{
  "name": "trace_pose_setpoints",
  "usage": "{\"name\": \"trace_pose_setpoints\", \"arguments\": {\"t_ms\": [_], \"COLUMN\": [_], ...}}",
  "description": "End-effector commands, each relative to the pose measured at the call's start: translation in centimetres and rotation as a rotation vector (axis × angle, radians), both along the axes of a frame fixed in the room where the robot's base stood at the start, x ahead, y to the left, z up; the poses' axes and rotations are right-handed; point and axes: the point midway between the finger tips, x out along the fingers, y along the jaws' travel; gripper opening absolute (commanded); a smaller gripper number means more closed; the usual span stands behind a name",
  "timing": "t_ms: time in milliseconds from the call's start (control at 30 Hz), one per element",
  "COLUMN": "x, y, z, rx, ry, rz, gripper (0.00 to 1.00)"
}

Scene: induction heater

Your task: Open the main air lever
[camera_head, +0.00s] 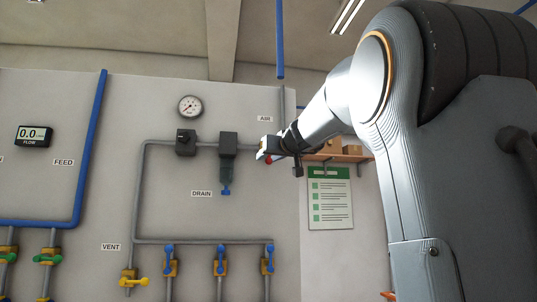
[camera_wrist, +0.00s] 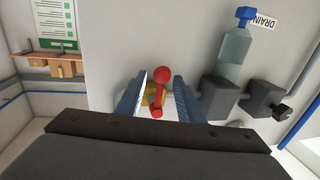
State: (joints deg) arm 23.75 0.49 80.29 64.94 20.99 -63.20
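The main air lever is red with a rounded end, on a yellow valve body (camera_wrist: 150,98). In the wrist view the red lever (camera_wrist: 159,88) lies between the two fingers of my gripper (camera_wrist: 158,98), with a visible gap on each side. My gripper is open around it, and I see no clear contact. In the head view my gripper (camera_head: 266,150) is at the wall below the AIR label (camera_head: 265,118). It hides most of the valve there; only a small red part (camera_head: 268,159) shows.
A dark filter unit with a clear bowl (camera_head: 227,172) and a regulator (camera_head: 185,142) sit left of my gripper. A gauge (camera_head: 190,105) is above. A wooden shelf (camera_head: 340,156) is at right.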

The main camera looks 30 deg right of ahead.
Motion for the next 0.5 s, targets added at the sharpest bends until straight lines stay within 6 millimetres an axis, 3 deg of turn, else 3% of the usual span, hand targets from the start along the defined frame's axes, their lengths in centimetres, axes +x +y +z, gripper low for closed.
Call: {"name": "trace_pose_setpoints", "arguments": {"t_ms": [200,400,500], "x": [0.04,0.03,0.03], "y": [0.02,0.0,0.0], "z": [-0.02,-0.02,-0.03], "rx": [0.0,0.0,0.0], "ry": [0.0,0.0,0.0], "rz": [0.0,0.0,0.0], "gripper": [0.34,0.02,0.0]}}
